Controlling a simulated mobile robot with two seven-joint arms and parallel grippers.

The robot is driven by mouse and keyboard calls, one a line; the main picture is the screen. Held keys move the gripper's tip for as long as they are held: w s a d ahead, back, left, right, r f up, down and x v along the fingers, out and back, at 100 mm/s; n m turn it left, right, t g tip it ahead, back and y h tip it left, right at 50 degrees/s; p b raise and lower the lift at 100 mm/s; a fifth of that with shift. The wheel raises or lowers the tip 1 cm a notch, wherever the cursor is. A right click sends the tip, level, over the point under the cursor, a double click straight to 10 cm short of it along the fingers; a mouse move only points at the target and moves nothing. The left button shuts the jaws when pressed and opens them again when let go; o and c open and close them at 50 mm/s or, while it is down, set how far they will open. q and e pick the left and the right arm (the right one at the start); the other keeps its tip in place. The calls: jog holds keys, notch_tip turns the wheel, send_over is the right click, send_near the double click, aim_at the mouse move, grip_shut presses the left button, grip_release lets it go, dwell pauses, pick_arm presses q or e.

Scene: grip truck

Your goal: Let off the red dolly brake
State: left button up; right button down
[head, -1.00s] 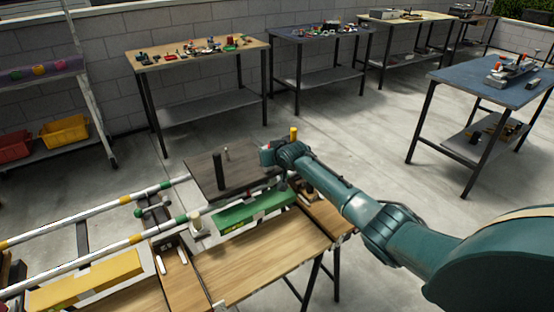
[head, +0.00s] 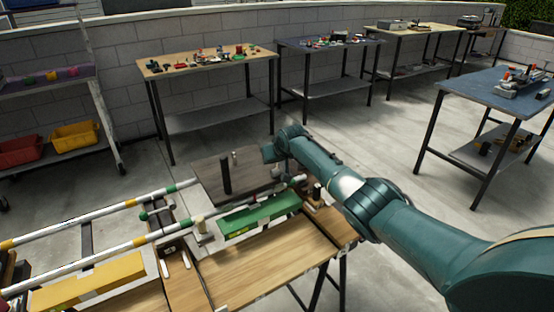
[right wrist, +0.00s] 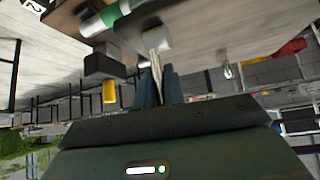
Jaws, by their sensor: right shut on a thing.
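A dark dolly platform (head: 245,188) rests at the end of white track rails (head: 120,208), with a black post (head: 226,175) standing on it. My right gripper (head: 268,153) is at the platform's far right edge. Its fingers are largely hidden by my wrist in the head view. In the right wrist view, my right gripper (right wrist: 158,88) is shut on a thin pale lever (right wrist: 155,62), close to a whitish block (right wrist: 184,42). No red brake part can be made out at the fingers. My left gripper is in neither view.
A white tube with a green band (right wrist: 108,18) and a black block (right wrist: 102,64) are near the fingers. Other tables stand beyond open floor.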

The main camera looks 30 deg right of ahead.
jog(key=c, duration=1.3)
grip_release()
jog(key=shift+w+a+r, duration=0.4)
jog(key=shift+w, duration=0.2)
jog(key=shift+c, duration=0.2)
jog(key=shift+o, duration=0.4)
jog(key=shift+s+d+f, duration=0.15)
jog(key=shift+d, duration=0.05)
jog(key=shift+s, duration=0.1)
jog(key=shift+s+r+p, duration=0.3)
jog(key=shift+r+p, duration=0.1)
jog(key=shift+r, duration=0.05)
jog(key=p+v, duration=0.2)
jog(key=v, duration=1)
